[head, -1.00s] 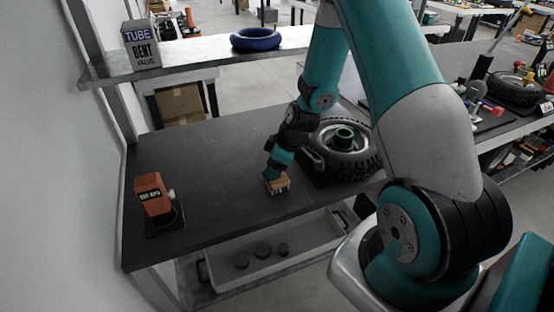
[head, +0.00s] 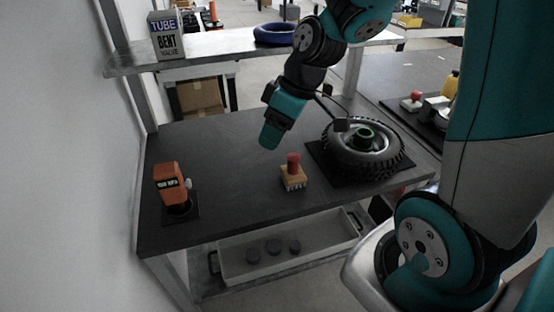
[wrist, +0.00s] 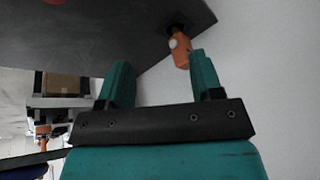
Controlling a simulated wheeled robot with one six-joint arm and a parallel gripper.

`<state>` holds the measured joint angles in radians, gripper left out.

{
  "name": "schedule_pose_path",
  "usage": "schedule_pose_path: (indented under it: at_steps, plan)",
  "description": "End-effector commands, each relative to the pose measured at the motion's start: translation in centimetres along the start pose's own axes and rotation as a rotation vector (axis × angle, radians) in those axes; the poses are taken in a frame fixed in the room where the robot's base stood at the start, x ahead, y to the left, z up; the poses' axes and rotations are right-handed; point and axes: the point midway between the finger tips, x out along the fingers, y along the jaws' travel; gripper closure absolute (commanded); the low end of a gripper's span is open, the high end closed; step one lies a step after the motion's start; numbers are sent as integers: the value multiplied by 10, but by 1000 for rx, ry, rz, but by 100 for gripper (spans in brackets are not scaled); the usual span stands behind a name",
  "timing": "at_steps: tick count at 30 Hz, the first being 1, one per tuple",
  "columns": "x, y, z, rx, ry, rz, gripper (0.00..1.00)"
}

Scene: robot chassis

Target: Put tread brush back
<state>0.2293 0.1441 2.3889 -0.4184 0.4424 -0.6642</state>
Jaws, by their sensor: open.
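The tread brush (head: 293,177), a pale wooden block with bristles and a red knob handle, stands upright on the dark workbench (head: 235,215). It is in front and left of the wheel. My gripper (head: 269,142) is above and behind it in the head view, apart from it, open and empty. The wrist view shows its two teal fingers (wrist: 160,70) spread with nothing between them. A bit of red at the top edge of the wrist view (wrist: 54,2) may be the brush's knob.
The wheel with tyre (head: 362,152) lies on a black mat to the right. An orange tool (head: 168,183) stands on a dark pad at the left. A shelf (head: 215,50) holds a tube box (head: 166,36) and a blue ring (head: 275,34). A grey tray (head: 290,262) sits below.

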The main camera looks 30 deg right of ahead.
Motion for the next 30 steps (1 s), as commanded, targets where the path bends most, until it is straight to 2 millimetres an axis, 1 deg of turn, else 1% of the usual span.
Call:
schedule_pose_path:
  at_steps: [1,2,3,6,9,11,13,30]
  plan:
    - [-11,-45,-9,-12,-14,-32,40]
    - [-16,-68,-10,-4,-26,-51,40]
    - [-23,-97,-9,6,-45,-74,40]
    - [-38,-153,4,29,-93,-114,40]
    - [-48,-186,18,47,-129,-133,40]
    - [-52,-196,24,55,-141,-137,40]
    - [-54,-201,27,63,-150,-139,40]
    - [-54,-201,27,68,-151,-139,40]
